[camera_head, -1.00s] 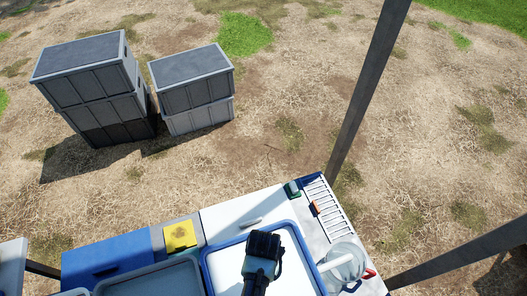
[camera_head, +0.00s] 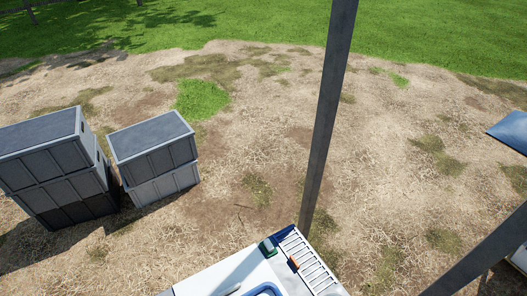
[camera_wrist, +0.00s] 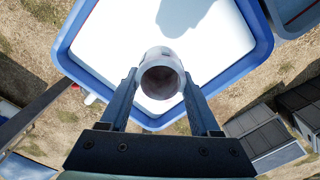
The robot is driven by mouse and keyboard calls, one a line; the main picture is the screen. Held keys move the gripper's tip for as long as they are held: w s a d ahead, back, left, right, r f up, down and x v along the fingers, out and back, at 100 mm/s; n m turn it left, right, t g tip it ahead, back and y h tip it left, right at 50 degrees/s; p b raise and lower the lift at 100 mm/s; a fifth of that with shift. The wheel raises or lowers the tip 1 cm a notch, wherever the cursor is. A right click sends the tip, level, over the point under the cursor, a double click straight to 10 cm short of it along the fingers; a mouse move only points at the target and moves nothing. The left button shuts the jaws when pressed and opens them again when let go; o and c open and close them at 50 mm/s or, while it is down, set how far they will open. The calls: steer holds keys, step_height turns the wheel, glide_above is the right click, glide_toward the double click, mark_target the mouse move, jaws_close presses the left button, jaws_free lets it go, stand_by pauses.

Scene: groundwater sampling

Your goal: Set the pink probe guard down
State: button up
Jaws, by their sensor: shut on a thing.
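My gripper (camera_wrist: 160,78) shows in the wrist view, its two fingers closed on the sides of a short, hollow, pale pinkish-grey cylinder, the probe guard (camera_wrist: 161,56). The open end of the guard faces the camera, and its inside is dark. Behind it is a white tray with a blue rim (camera_wrist: 262,45). I cannot tell whether the guard touches the tray. In the head view only a corner of the tray rim (camera_head: 265,288) shows at the bottom edge, and my gripper and the guard are out of sight.
The head view shows a white worktop (camera_head: 215,279) with a green item (camera_head: 267,249), an orange item (camera_head: 293,264) and a slotted white rack (camera_head: 310,262). A dark post (camera_head: 328,110) rises beside it. Stacked grey crates (camera_head: 155,160) stand on the ground beyond.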

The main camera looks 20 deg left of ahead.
steer(key=w+d+f+b, duration=0.1)
steer(key=w+d+b, duration=0.6)
steer(key=d+b, duration=0.4)
steer(key=b, duration=0.6)
steer(key=shift+f+m, duration=0.3)
steer(key=shift+f, duration=0.05)
steer(key=shift+w, duration=0.15)
